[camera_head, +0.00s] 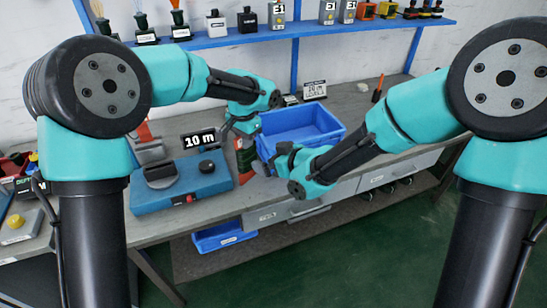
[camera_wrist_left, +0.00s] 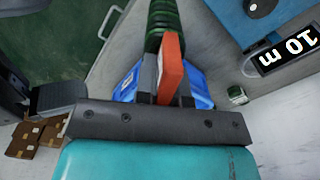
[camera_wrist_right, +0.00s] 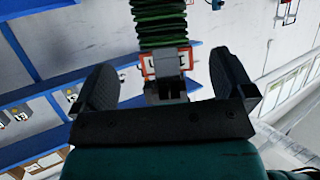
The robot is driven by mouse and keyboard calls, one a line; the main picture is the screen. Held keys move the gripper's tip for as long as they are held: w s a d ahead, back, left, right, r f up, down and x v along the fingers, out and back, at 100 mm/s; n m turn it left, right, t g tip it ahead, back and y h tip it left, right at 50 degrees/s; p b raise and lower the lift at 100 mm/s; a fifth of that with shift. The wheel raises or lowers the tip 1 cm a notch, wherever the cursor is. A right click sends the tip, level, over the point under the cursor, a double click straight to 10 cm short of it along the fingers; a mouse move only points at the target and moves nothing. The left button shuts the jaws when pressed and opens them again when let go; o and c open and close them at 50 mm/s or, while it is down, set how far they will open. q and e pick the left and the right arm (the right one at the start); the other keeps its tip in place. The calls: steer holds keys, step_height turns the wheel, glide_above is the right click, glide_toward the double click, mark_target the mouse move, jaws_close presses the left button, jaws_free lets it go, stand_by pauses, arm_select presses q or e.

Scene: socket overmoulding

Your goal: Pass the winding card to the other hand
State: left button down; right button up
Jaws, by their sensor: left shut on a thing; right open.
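The winding card is orange-red with dark green wire wound round it. In the head view the card (camera_head: 245,163) hangs upright between my two grippers, in front of the blue bin. My left gripper (camera_head: 242,137) is shut on its upper end; in the left wrist view the orange end (camera_wrist_left: 171,62) sits between the fingers, the green winding (camera_wrist_left: 163,20) beyond. My right gripper (camera_head: 267,165) is open beside the card's lower part. In the right wrist view the winding (camera_wrist_right: 158,22) and a framed orange end lie ahead, between the spread fingers (camera_wrist_right: 165,85); contact is not visible.
A blue bin (camera_head: 325,138) stands just behind the grippers. A blue winding device (camera_head: 150,197) with a "10 m" display (camera_head: 199,140) is to the left on the grey bench (camera_head: 215,222). A blue shelf (camera_head: 225,40) with bottles and boxes runs along the wall.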

mark_target(248, 153)
steer(key=x, duration=1.1)
steer(key=c, duration=0.8)
arm_select(q)
steer(key=c, duration=1.1)
jaws_free()
arm_select(e)
steer(key=shift+c, duration=0.2)
arm_select(q)
steer(key=shift+d, duration=0.1)
step_height(248, 153, up, 12)
steer(key=shift+r, duration=0.1)
